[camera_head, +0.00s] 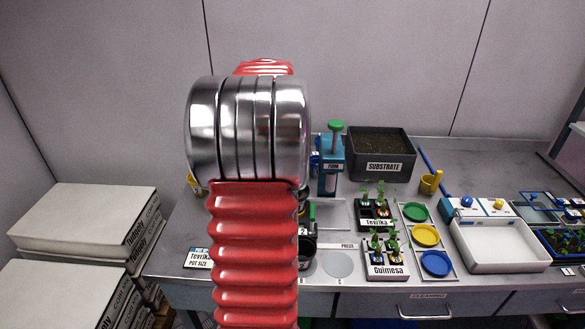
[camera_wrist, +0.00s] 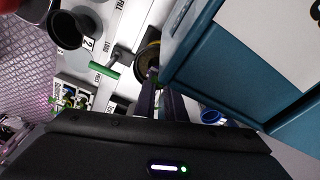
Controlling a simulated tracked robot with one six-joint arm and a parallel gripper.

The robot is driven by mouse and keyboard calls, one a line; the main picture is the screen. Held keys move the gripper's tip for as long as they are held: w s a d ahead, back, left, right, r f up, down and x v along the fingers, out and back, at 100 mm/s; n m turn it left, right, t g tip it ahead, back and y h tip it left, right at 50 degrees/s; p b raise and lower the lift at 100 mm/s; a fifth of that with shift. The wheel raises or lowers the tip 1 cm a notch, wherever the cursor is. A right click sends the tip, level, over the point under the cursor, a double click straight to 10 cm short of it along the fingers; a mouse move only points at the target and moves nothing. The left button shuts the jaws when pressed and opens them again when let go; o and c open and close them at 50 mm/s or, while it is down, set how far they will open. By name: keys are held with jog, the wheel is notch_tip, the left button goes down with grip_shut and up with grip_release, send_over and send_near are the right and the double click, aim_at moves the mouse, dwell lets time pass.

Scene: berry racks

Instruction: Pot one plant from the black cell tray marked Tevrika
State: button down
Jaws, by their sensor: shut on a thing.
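The black cell tray marked Tevrika (camera_head: 376,223) stands mid-bench in the head view, with small green plants in it. My gripper (camera_wrist: 160,92) points away from the camera in the wrist view. Its dark fingers are shut on what looks like a dark round pot with a yellowish rim (camera_wrist: 148,58), next to a teal housing (camera_wrist: 230,60). My arm hides the gripper in the head view. A black pot (camera_wrist: 67,28) stands by a label 2. A card reading Tevrika, pot size (camera_head: 197,257) lies at the bench's left; its number is partly hidden.
A blue press with a green knob (camera_head: 335,127) stands left of the substrate bin (camera_head: 383,168). A white tray marked Guimesa (camera_head: 387,271), coloured discs (camera_head: 424,237), a yellow scoop (camera_head: 431,183) and a white basin (camera_head: 500,262) are to the right. A green handle (camera_wrist: 103,70) is near the fingers.

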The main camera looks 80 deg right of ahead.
jog(key=shift+f, duration=0.5)
jog(key=c, duration=2.1)
grip_release()
jog(key=shift+r, duration=0.15)
jog(key=shift+r, duration=0.35)
jog(key=shift+r, duration=0.35)
jog(key=shift+r, duration=1.05)
